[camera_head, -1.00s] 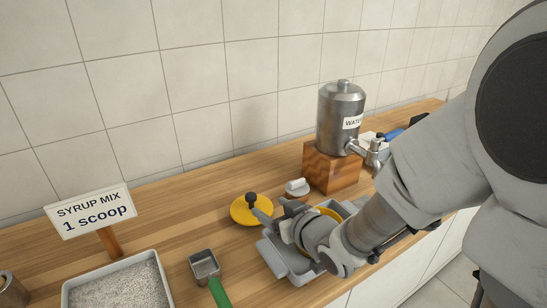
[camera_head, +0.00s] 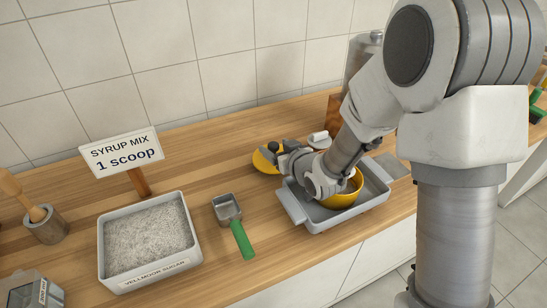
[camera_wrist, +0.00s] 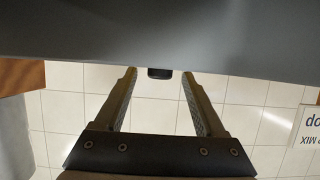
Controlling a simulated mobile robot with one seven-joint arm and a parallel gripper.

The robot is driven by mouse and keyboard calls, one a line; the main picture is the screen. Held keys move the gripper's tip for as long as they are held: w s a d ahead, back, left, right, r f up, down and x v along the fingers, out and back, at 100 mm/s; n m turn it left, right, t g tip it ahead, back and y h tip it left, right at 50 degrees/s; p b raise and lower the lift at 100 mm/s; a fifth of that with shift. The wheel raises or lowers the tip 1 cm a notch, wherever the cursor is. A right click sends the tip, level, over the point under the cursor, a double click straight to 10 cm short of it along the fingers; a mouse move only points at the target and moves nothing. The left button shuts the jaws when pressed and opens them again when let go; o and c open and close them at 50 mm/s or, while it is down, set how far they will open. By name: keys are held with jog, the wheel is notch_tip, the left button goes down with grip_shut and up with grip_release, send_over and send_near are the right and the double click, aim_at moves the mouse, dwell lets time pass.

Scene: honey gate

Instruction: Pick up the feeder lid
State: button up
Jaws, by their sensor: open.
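The feeder lid (camera_head: 264,160) is a yellow disc with a dark knob (camera_head: 274,145); it lies on the wooden counter behind the grey tray. My gripper (camera_head: 283,152) reaches across from the right, at the lid's right side, and covers part of it. In the wrist view the two fingers (camera_wrist: 159,75) are apart. A small dark piece, seemingly the knob (camera_wrist: 160,73), shows between the fingertips, with no clear contact. A grey surface fills the top of that view and hides the yellow disc.
A grey tray (camera_head: 322,222) holding a yellow bowl (camera_head: 345,197) stands under my forearm. A scoop with a green handle (camera_head: 242,240), a sugar bin (camera_head: 190,258) and a sign (camera_head: 122,152) stand left. A small white object (camera_head: 318,139) is behind my gripper. Counter left of the lid is clear.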

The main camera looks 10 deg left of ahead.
jog(key=shift+x, duration=1.15)
grip_shut()
